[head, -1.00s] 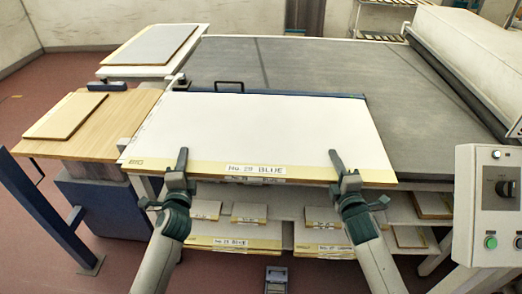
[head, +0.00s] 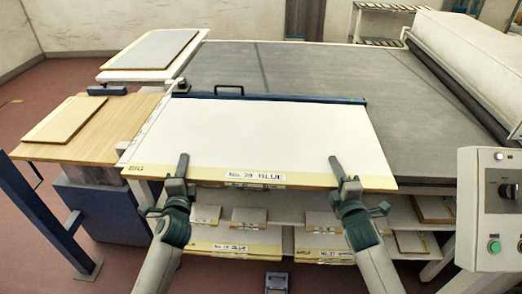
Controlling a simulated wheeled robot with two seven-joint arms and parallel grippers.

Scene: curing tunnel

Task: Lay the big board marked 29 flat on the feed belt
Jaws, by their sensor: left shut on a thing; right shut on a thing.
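The big white board (head: 260,135) has a yellow front edge, with BIG at its left and a label that reads about "No. 29 BLUE" in the middle. It lies roughly level in front of the grey feed belt (head: 300,70), and its far edge reaches a dark blue bar (head: 290,98). My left gripper (head: 181,172) is shut on the board's front edge left of the label. My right gripper (head: 338,172) is shut on the same edge right of the label. Whether the board touches anything beneath it is hidden.
A shelf below the board holds several smaller labelled boards (head: 233,249). At left is a wooden table (head: 125,115) with a wooden board (head: 68,118). A grey-topped board (head: 152,50) lies at back left. A control box (head: 490,205) stands at right, below the white tunnel hood (head: 470,45).

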